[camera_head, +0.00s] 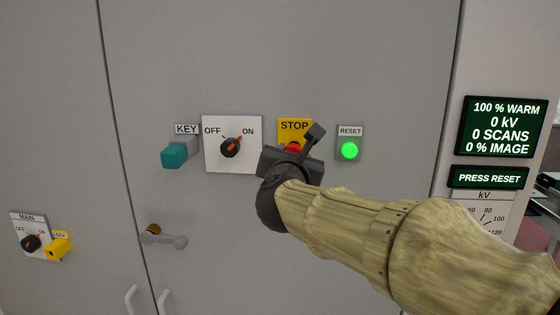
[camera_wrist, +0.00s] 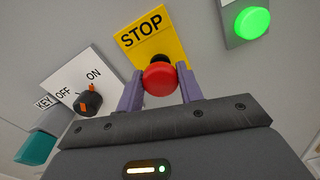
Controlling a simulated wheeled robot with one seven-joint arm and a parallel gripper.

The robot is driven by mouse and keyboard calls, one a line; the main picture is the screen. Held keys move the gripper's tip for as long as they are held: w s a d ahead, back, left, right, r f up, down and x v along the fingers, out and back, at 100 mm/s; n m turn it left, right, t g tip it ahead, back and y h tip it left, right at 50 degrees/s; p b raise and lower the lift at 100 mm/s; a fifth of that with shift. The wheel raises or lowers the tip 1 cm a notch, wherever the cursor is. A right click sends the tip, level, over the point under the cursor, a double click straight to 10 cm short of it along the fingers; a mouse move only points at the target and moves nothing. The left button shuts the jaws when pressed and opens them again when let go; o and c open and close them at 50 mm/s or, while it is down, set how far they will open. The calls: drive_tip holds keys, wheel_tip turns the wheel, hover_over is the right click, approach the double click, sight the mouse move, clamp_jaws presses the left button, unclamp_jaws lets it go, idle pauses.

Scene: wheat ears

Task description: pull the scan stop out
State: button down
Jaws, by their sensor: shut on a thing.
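The scan stop is a red mushroom button on a yellow plate (camera_head: 294,127) marked STOP. In the wrist view the red button (camera_wrist: 160,78) sits between the two purple-grey fingers of my gripper (camera_wrist: 160,88), and a black collar shows behind it. My gripper is shut on the button, with a finger on each side of its head. In the head view my gripper (camera_head: 294,150) covers most of the button, and only a small red part shows.
Right of the stop is a lit green RESET button (camera_head: 349,150). To the left are an OFF/ON rotary switch (camera_head: 231,147) and a teal key (camera_head: 174,155). A door handle (camera_head: 165,238) sticks out lower left. A display (camera_head: 488,178) reads PRESS RESET.

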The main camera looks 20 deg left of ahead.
drive_tip(key=shift+a+f, duration=0.1)
drive_tip(key=shift+f, duration=0.2)
drive_tip(key=c, duration=1.1)
unclamp_jaws()
drive_tip(key=shift+s, duration=0.15)
drive_tip(key=shift+o, duration=1)
drive_tip(key=shift+s+r, duration=0.2)
drive_tip(key=shift+r, duration=0.05)
drive_tip(key=shift+w, duration=0.1)
drive_tip(key=s+d+b, duration=0.3)
drive_tip(key=s+b, duration=0.3)
drive_tip(key=s, duration=1.1)
drive_tip(key=shift+d, duration=0.1)
